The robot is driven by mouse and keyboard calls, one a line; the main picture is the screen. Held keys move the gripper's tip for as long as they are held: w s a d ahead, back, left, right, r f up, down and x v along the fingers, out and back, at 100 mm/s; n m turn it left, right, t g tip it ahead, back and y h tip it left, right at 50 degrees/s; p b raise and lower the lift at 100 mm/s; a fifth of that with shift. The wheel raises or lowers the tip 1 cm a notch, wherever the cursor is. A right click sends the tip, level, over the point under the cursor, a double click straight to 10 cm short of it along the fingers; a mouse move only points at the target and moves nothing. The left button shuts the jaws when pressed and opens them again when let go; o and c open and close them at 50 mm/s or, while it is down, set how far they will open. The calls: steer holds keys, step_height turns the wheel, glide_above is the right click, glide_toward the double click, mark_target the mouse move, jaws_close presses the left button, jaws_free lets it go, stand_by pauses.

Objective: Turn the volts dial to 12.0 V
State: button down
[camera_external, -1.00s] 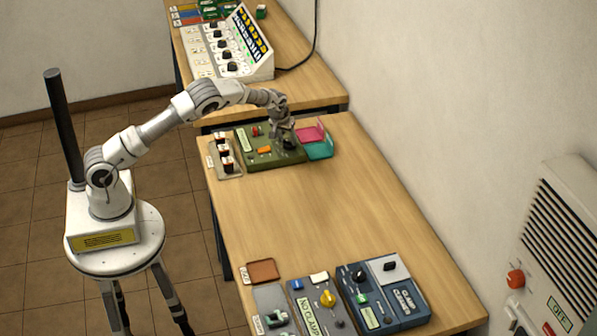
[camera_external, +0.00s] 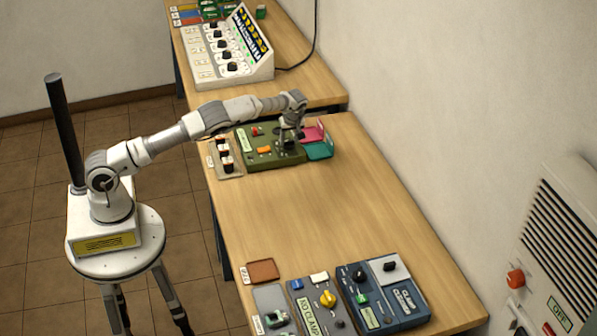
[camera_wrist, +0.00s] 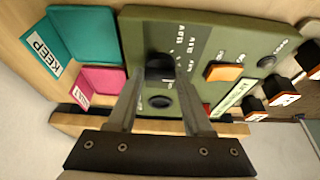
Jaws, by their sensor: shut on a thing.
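The green battery device (camera_external: 277,158) sits on the near table. It also shows from above in the wrist view (camera_wrist: 210,28). A black dial (camera_wrist: 160,66) is on its face, beside printed volt markings (camera_wrist: 186,48) too small to read surely. I cannot tell which marking the dial points at. My gripper (camera_wrist: 158,78) is shut on this dial, one finger on each side. In the external view my gripper (camera_external: 289,138) hides most of the dial.
An orange button (camera_wrist: 224,73) and a second dark knob (camera_wrist: 160,101) are on the device. Pink (camera_external: 313,133) and teal (camera_external: 319,151) trays stand to its right, black switches (camera_external: 225,158) to its left. Clear tabletop (camera_external: 310,210) separates these from the clamp boxes (camera_external: 390,295).

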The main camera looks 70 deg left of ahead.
stand_by(0.5)
steer(key=shift+c, duration=1.5)
jaws_free()
steer(key=p+v, duration=0.1)
steer(key=v, duration=1.6)
steer(key=shift+r, duration=0.3)
